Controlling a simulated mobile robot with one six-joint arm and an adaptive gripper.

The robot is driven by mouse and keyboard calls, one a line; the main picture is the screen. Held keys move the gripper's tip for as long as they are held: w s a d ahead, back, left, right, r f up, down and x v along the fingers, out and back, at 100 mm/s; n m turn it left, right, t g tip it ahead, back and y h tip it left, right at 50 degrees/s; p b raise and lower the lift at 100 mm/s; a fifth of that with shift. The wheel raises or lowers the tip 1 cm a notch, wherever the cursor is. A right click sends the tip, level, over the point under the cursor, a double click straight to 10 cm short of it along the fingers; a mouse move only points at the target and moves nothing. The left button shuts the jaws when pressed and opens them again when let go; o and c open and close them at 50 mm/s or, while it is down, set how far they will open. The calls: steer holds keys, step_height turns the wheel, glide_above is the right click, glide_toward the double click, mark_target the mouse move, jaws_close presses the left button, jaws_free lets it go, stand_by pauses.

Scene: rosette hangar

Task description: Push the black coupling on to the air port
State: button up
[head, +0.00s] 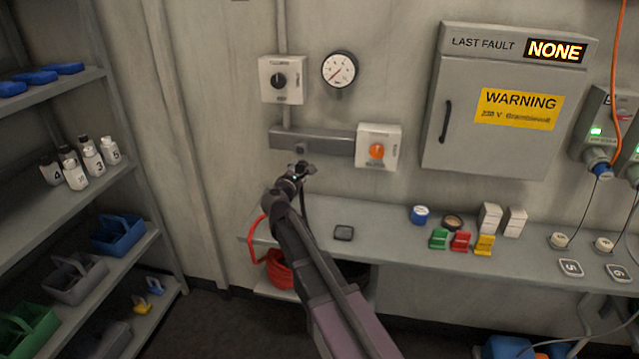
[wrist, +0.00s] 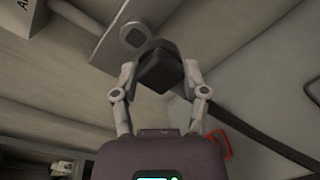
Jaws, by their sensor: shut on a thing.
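My gripper (head: 302,172) is raised in front of the wall, just below the grey bar (head: 335,142). In the wrist view its two fingers (wrist: 160,75) are shut on the black coupling (wrist: 158,66), a dark block between the fingertips. The air port (wrist: 134,36) shows there as a round grey fitting on a plate, just beyond the coupling and a little to its left. The coupling overlaps the port's lower edge in the picture; I cannot tell whether they touch. In the head view the port (head: 300,148) is small and dark at the bar's underside.
A dark hose (wrist: 250,142) runs down to the right. A box with an orange knob (head: 377,150) sits at the bar's right end, and a gauge (head: 339,70) above. The bench (head: 385,240) below carries small blocks. A shelf (head: 60,205) stands left.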

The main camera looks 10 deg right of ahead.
mark_target(300, 151)
steer(key=a, duration=0.1)
steer(key=a+r+t+y, duration=0.1)
steer(key=shift+w+a+n, duration=0.2)
steer(key=shift+a+n, duration=0.15)
steer(key=shift+n, duration=0.05)
steer(key=shift+w, duration=0.15)
steer(key=shift+x, duration=2.75)
steer(key=shift+w+d, duration=0.25)
steer(key=shift+w, duration=0.25)
stand_by(0.8)
steer(key=o, duration=1.2)
steer(key=shift+c, duration=0.2)
steer(key=shift+s, duration=0.1)
